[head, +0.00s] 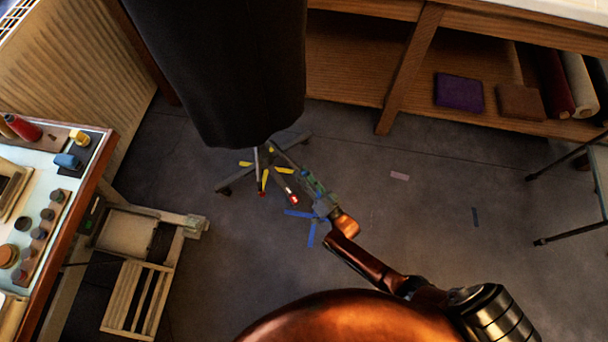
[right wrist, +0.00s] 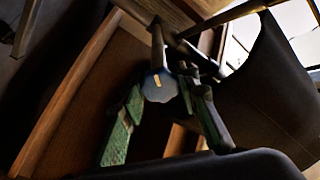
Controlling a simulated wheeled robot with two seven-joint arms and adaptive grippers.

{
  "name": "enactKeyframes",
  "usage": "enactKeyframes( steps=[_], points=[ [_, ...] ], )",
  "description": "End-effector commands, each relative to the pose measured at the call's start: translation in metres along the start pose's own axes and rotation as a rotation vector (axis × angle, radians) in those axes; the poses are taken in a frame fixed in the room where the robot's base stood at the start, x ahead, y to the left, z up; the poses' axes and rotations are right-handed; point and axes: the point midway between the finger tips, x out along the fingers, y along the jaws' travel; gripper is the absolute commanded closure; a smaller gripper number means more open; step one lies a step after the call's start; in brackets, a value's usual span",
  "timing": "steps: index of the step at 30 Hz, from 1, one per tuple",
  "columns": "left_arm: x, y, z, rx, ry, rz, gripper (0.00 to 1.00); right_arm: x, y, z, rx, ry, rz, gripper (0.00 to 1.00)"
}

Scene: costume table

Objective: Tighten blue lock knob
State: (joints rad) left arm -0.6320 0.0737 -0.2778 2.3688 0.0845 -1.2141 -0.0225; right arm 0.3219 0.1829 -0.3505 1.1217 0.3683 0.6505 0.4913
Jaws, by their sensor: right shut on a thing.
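A pale blue, lobed lock knob (right wrist: 160,86) with a small yellow mark shows in the right wrist view, at the lower end of a dark pole or rod. My right gripper (right wrist: 168,92) has its worn green fingers on either side of this knob and is shut on it. In the head view my right gripper (head: 305,180) reaches to the stand below the black dress form (head: 225,65). The knob cannot be made out there. My left gripper is not in view.
The stand's dark leg (head: 235,180) lies near yellow and blue floor tape (head: 312,228). A worktable (head: 92,180) with several small items is at left, a wooden frame (head: 140,295) beside it. A shelf (head: 345,70) with fabric rolls runs behind. Floor at right is mostly clear.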

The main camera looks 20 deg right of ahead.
Motion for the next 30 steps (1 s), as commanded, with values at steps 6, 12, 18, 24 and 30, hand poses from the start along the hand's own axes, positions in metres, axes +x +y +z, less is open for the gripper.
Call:
enactKeyframes(
  steps=[6, 12, 18, 24, 30],
  points=[
    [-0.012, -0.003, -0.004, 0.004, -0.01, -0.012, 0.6, 0.0, 0.0, -0.002, 0.202, 0.001, 0.03, 0.95],
    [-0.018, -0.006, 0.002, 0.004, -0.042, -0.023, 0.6, 0.0, 0.001, -0.002, 0.383, 0.001, 0.056, 0.95],
    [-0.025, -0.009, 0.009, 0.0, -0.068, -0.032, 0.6, -0.001, 0.001, -0.002, 0.536, 0.001, 0.078, 0.95],
    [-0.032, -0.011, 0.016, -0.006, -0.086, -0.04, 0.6, -0.001, 0.002, -0.001, 0.648, 0.001, 0.095, 0.95],
    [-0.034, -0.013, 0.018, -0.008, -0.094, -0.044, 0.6, -0.001, 0.002, -0.001, 0.711, 0.002, 0.104, 0.95]
  ],
)
